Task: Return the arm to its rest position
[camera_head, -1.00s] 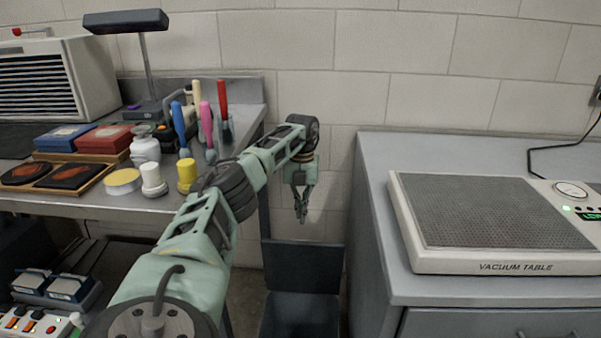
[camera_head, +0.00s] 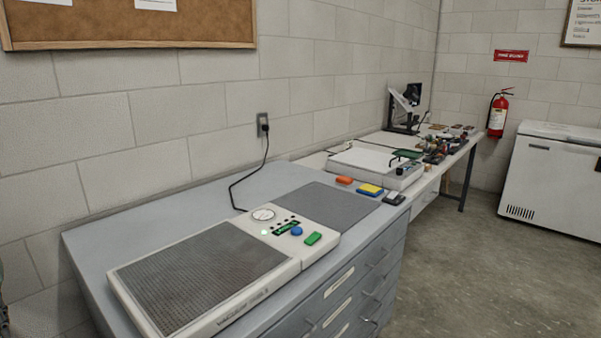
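Only a thin green and dark sliver of my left arm shows at the far left edge, low down. It looks like part of my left gripper (camera_head: 3,305), cut off by the frame, and its fingers cannot be made out. My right arm and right gripper are out of view. The rest of the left arm is hidden outside the picture.
A grey drawer cabinet (camera_head: 95,240) carries the vacuum table (camera_head: 205,275). Beyond it, a long bench (camera_head: 425,190) holds a white flat device (camera_head: 365,160) and small items. A white chest freezer (camera_head: 555,180) stands right. Floor (camera_head: 450,270) between is clear.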

